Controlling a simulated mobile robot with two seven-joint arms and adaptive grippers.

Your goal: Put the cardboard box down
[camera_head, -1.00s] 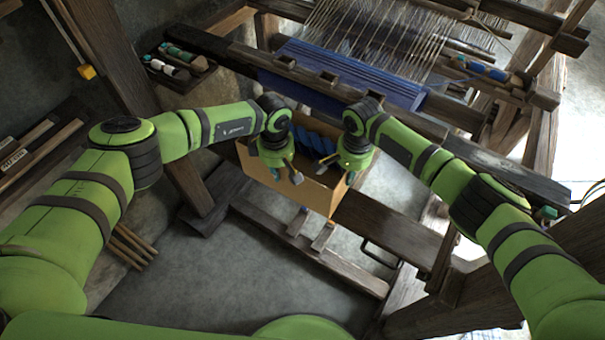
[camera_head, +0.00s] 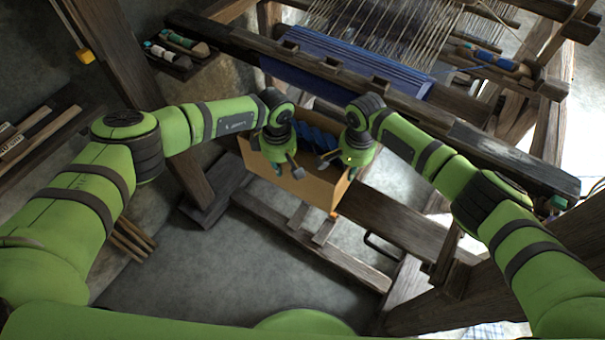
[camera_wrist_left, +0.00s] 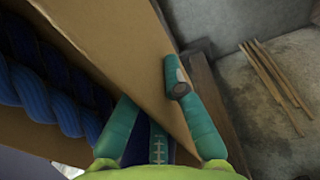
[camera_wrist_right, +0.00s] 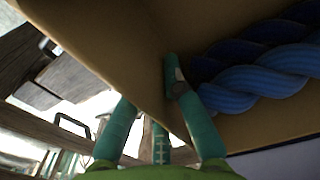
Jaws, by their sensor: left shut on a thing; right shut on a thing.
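The cardboard box (camera_head: 305,190) is open at the top and held between my two grippers, in front of the loom's front beam. Twisted blue yarn (camera_head: 318,138) lies in it. My left gripper (camera_head: 288,172) is shut on the box wall near its left side. In the left wrist view the box wall (camera_wrist_left: 130,40) runs between the teal fingers. My right gripper (camera_head: 340,165) is shut on the wall near the right side. In the right wrist view the box wall (camera_wrist_right: 120,50) passes between its fingers, with blue yarn (camera_wrist_right: 265,80) inside. The underside of the box is hidden.
The loom's front beam (camera_head: 330,75) and blue cloth (camera_head: 345,80) lie behind the box. A small tray (camera_head: 180,62) with shuttles sits at the left. Wooden treadles (camera_head: 325,230) and a wide plank (camera_head: 390,220) are below. Grey floor (camera_head: 240,270) is bare in front.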

